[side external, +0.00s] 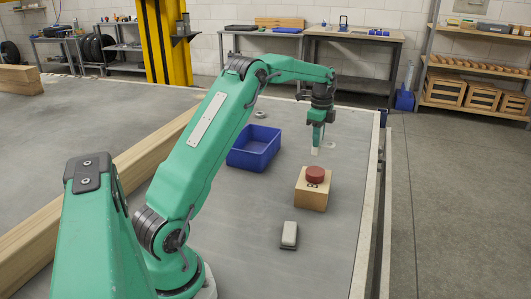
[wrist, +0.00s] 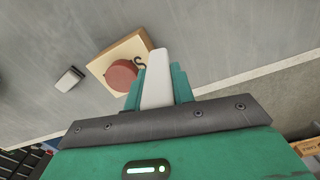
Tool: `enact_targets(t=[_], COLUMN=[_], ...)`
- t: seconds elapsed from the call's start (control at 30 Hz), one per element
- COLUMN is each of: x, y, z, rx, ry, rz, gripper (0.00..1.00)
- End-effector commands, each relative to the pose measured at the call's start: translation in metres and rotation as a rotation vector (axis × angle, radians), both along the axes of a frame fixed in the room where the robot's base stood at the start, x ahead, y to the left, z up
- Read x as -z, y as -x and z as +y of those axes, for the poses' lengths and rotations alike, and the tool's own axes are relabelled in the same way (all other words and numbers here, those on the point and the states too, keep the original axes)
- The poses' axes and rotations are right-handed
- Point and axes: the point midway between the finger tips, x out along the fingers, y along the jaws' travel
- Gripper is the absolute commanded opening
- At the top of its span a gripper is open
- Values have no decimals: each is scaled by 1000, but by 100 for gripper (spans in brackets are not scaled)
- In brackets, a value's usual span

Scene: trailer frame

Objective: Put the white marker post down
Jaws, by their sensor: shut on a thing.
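The white marker post (wrist: 157,80) is between the green fingers of my gripper (wrist: 156,92) in the wrist view, and the gripper is shut on it. In the side external view my gripper (side external: 316,138) points down, and a short pale end of the post (side external: 315,151) shows below the fingers. The post looks clear of the bed, but its exact height is hard to tell. The upper part of the post is hidden by the fingers.
A wooden block (side external: 311,197) with a red round piece (side external: 315,174) on top stands near the post. A blue bin (side external: 253,147) is to the left. A small pale block (side external: 289,234) lies nearer the camera. The grey bed (side external: 335,225) has bare room around these.

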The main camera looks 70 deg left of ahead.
Motion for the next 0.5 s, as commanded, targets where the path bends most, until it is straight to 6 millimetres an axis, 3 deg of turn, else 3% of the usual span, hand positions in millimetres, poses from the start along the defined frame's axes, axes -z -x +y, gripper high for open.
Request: enact_targets(t=[0.27, 0.5], x=[-12, -22], y=[27, 65], z=[-4, -13], rx=[-20, -46], ry=[-2, -1], rz=[-2, -1], gripper=[0, 0])
